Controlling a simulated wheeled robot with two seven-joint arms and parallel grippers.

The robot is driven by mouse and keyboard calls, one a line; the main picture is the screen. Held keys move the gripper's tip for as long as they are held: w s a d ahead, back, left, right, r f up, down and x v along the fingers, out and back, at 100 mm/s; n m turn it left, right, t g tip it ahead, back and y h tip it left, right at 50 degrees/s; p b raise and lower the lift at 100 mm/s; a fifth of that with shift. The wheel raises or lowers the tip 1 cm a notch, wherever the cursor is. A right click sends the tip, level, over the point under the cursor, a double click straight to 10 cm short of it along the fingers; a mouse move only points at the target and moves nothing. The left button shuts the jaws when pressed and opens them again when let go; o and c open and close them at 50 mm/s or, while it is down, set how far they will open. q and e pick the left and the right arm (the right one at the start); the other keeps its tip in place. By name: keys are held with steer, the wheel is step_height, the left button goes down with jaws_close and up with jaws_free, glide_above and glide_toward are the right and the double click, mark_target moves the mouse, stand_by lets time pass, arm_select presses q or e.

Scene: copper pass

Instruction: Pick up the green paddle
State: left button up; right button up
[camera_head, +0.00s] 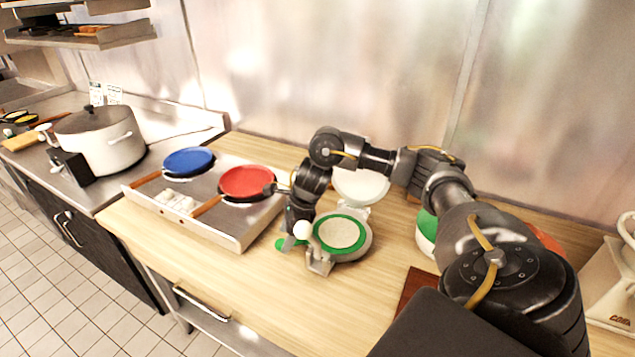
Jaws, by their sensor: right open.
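My right gripper (303,252) reaches down over the wooden counter, with its fingers apart. A small flat green piece (281,244), probably part of the green paddle, shows beside the left finger; the rest of it is hidden. A white ball-shaped knob or object (303,230) shows right at the gripper, and I cannot tell whether it belongs to the paddle. Just right of the gripper is a round pale appliance with a green ring (340,233) and a raised white lid (361,186). My left gripper is not in view.
A burner unit (228,236) holds a blue pan (188,161) and a red pan (247,182). A large lidded pot (101,140) stands at left. A green-and-white round item (427,225) is partly behind my right arm. The counter front (205,266) is clear.

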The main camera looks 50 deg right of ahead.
steer(key=shift+x, duration=0.9)
steer(key=shift+w+r, duration=0.1)
steer(key=shift+c, duration=0.2)
steer(key=shift+d, duration=0.1)
steer(key=c, duration=1.1)
steer(key=shift+o, duration=0.2)
steer(key=shift+r, duration=0.15)
